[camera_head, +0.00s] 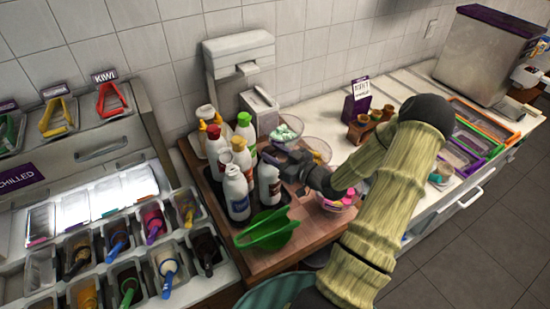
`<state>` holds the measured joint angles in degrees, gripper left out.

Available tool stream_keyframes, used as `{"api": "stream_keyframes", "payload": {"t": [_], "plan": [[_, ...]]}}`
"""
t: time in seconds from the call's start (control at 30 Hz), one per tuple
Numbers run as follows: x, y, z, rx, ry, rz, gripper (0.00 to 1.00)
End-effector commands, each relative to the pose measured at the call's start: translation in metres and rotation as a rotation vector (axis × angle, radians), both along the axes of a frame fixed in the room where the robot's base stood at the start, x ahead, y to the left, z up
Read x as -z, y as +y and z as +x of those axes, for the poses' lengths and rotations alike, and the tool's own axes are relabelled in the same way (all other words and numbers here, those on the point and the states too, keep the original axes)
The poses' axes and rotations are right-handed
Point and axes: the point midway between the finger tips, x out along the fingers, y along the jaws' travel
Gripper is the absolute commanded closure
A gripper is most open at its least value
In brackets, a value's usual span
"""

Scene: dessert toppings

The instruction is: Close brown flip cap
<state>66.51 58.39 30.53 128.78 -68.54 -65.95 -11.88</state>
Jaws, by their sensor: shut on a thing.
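My gripper (279,162) reaches in from the right to a white bottle (268,190) with a dark label at the front right of the bottle group. It is shut at this bottle's upper end and hides the top. The cap there cannot be made out, so I cannot tell its colour or whether it is open. The bottle stands upright on a wooden board (290,254). No brown flip cap shows clearly.
Several other bottles crowd to the left, including one with a green cap (244,119) and a white one (236,196) in front. Green tongs (266,231) lie in front. A bowl of pink pieces (338,203) sits to the right. A dispenser (239,58) stands behind.

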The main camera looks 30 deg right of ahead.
Motion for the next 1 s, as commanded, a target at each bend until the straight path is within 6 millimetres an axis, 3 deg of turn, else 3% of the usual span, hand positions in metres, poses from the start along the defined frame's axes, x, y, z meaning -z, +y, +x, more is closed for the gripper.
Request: {"api": "stream_keyframes", "payload": {"t": [0.33, 0.37, 0.47, 0.77, 1.0], "plan": [[0.0, 0.0, -0.001, 0.0, -0.005, 0.002, 0.85], [0.0, 0.0, -0.001, 0.0, -0.005, 0.002, 0.56], [0.0, 0.0, 0.0, 0.0, -0.005, 0.002, 0.39], [0.001, -0.001, -0.001, 0.001, -0.004, 0.002, 0.39], [0.003, -0.011, -0.023, 0.004, -0.003, 0.0, 0.39]]}}
